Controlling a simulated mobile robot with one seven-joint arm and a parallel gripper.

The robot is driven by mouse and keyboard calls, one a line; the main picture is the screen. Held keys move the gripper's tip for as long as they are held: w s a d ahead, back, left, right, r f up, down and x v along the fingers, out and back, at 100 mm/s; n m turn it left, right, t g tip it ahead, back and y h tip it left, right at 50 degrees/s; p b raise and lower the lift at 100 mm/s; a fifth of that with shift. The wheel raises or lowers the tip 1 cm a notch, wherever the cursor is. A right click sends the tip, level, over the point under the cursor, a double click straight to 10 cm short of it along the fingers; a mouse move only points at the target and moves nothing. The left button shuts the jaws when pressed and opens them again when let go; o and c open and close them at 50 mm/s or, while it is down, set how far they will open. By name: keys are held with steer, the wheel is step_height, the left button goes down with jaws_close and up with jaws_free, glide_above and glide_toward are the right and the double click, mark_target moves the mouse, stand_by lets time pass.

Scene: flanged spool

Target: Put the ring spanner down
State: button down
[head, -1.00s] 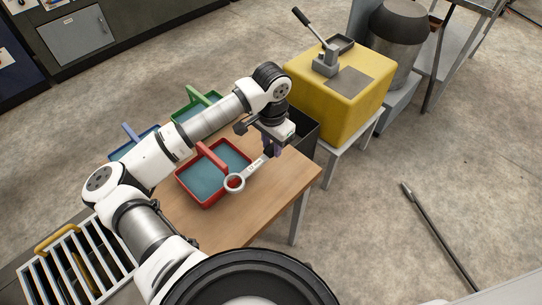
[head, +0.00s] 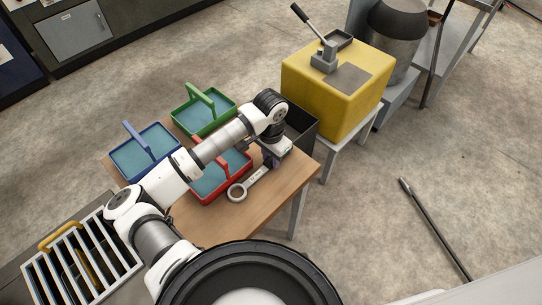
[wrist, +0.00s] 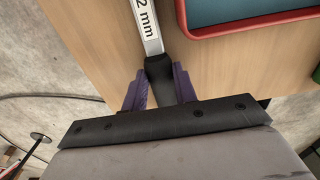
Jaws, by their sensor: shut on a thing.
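The ring spanner (head: 243,188) is pale metal with a ring at its lower-left end. In the head view it lies along the right part of the wooden table (head: 238,222), in front of the red tray. My gripper (head: 271,161) is at its upper-right end. In the wrist view the spanner's shank (wrist: 148,25) carries a label ending in "2 mm". Its dark end runs between the purple fingers of my gripper (wrist: 159,88), which are shut on it. I cannot tell whether the spanner touches the table.
A red tray (head: 211,196), a blue tray (head: 126,170) and a green tray (head: 207,131) stand on the table. A yellow block (head: 335,95) with a lever stands at the right. The table's front right corner is bare.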

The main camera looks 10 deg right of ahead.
steer(key=c, duration=1.1)
jaws_free()
